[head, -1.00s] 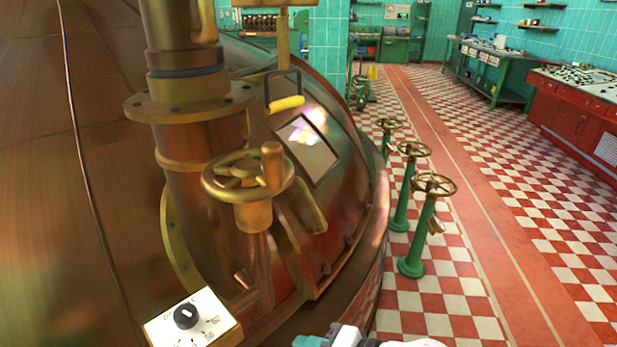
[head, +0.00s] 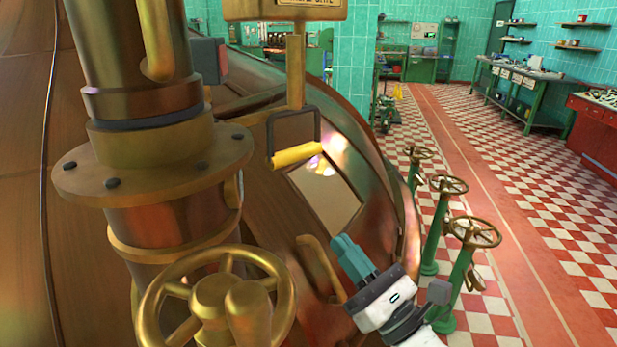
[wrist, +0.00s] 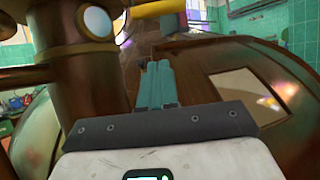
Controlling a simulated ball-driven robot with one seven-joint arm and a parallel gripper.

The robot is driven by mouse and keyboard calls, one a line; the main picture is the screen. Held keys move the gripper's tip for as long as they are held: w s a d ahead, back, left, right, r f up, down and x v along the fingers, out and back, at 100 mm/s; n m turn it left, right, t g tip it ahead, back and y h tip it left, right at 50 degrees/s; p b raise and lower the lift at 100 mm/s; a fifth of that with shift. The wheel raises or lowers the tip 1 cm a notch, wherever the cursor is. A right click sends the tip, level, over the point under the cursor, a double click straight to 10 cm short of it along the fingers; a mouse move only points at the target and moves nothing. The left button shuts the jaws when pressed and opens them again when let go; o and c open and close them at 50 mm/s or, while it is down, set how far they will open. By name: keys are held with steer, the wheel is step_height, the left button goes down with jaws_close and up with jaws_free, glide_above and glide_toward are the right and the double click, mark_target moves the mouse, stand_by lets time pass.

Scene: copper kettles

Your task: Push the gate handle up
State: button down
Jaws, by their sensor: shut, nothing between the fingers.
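The gate handle (head: 297,154) is a yellow bar grip in a dark bracket, in the head view. It hangs at the lower end of a brass post, under a brass sign plate (head: 285,9) cut off by the top edge. My gripper (head: 343,242) is shut and empty. It is below and right of the handle in the picture, apart from it, with its teal fingers pointing up and left. In the wrist view its fingers (wrist: 158,66) are together, over the copper kettle.
A thick copper pipe with a bolted flange (head: 150,165) stands left of the handle. A brass handwheel (head: 215,295) is in the near foreground. A square window (head: 325,195) is set in the kettle. Several green valve stands (head: 438,235) line the checkered floor at right.

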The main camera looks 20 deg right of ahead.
steer(key=r+p+x, duration=0.1)
steer(key=p+x, duration=0.2)
steer(key=x, duration=0.3)
steer(key=s+r+p+x, duration=0.1)
steer(key=p+x, duration=0.2)
steer(key=x, duration=0.3)
steer(key=shift+w+r, duration=0.2)
steer(key=shift+r, duration=0.25)
